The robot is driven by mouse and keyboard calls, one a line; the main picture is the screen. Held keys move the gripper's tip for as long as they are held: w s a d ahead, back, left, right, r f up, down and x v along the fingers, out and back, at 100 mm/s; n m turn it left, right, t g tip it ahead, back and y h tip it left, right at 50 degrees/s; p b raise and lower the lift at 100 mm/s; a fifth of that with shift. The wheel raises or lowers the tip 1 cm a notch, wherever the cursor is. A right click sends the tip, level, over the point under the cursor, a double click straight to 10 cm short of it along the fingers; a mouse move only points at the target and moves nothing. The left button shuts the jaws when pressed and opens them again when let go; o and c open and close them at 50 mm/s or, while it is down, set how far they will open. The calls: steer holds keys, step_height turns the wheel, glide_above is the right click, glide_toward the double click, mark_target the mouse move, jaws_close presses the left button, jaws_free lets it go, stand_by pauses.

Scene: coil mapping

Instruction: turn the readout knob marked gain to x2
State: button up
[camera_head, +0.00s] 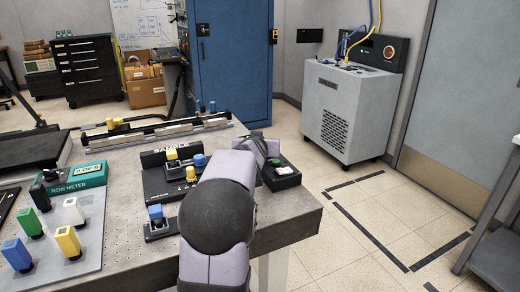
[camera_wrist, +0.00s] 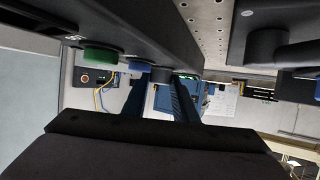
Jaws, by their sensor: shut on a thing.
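A dark readout box (camera_head: 284,180) sits at the right end of the bench, with a green knob (camera_head: 276,162) showing on it. The wrist view, tilted over, shows the box's dark side (camera_wrist: 130,30) with the green knob (camera_wrist: 100,56), a blue knob (camera_wrist: 138,66) and a grey knob (camera_wrist: 160,75) in a row. My gripper (camera_wrist: 160,82) has its two fingers on either side of the grey knob, shut on it. In the head view my arm hides most of the box's far end. No gain or x2 marking is readable.
Left of my arm stand a dark block with yellow and blue knobs (camera_head: 155,183), a small blue-topped piece (camera_head: 155,212), a green row meter (camera_head: 75,178) and a plate of coloured blocks (camera_head: 95,245). A long rail (camera_head: 155,133) lies behind. The bench's right edge is close.

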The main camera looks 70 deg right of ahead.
steer(key=shift+r, duration=0.2)
steer(key=o, duration=1)
steer(key=shift+s, duration=0.1)
steer(key=shift+o, duration=0.2)
steer(key=shift+f, duration=0.1)
steer(key=shift+a, duration=0.15)
steer(key=shift+v, duration=3.55)
